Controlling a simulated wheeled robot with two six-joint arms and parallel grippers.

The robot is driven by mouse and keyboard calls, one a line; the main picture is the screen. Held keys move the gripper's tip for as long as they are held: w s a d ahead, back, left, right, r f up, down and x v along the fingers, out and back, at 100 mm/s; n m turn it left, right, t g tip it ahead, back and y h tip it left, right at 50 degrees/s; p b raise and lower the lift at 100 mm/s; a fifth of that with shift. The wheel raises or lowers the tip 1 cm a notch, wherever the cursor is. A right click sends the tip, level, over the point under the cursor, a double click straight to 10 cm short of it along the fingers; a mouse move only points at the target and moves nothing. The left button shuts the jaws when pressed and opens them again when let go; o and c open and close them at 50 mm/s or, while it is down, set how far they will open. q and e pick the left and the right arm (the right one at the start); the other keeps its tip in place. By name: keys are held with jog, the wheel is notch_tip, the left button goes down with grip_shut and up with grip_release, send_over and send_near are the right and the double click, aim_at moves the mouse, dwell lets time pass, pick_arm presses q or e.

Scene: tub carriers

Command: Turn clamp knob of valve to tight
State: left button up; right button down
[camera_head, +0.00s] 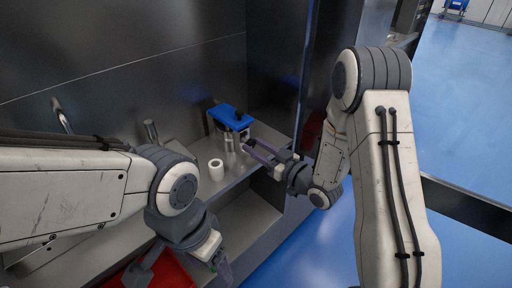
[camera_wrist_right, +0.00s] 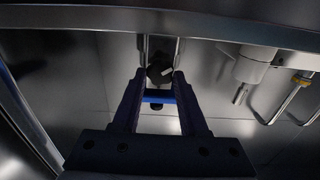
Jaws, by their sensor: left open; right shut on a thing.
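The valve has a blue top (camera_head: 231,117) and metal legs below it, and it stands on the metal shelf near the back corner. In the right wrist view a dark clamp knob (camera_wrist_right: 158,72) with a pale mark sits between my right fingertips. My right gripper (camera_head: 252,148) reaches the valve from the right and is shut on the knob; it also shows in the right wrist view (camera_wrist_right: 158,78). The fingers partly hide the knob in the head view. My left gripper (camera_head: 222,268) is open and empty, low in front of the shelf and apart from the valve.
A metal handle (camera_head: 150,132) rises further left. A red bin (camera_head: 172,272) lies below, near my left gripper. A dark panel edge rises just behind my right arm. Blue floor is open at right.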

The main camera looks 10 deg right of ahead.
jog(key=m+p, duration=0.1)
jog(key=m, duration=0.5)
jog(key=shift+p, duration=0.3)
jog(key=m+p, duration=0.2)
jog(key=m, duration=0.4)
jog(key=shift+d+m+p, duration=0.1)
jog(key=shift+m+p, duration=0.2)
jog(key=shift+m, duration=0.1)
jog(key=m+p, duration=0.3)
jog(key=m, duration=0.4)
jog(key=shift+f, duration=0.15)
jog(key=shift+f+m+p, duration=0.2)
jog(key=shift+m+p, duration=1)
jog(key=shift+m, duration=1.4)
jog(key=shift+c, duration=2.2)
grip_release()
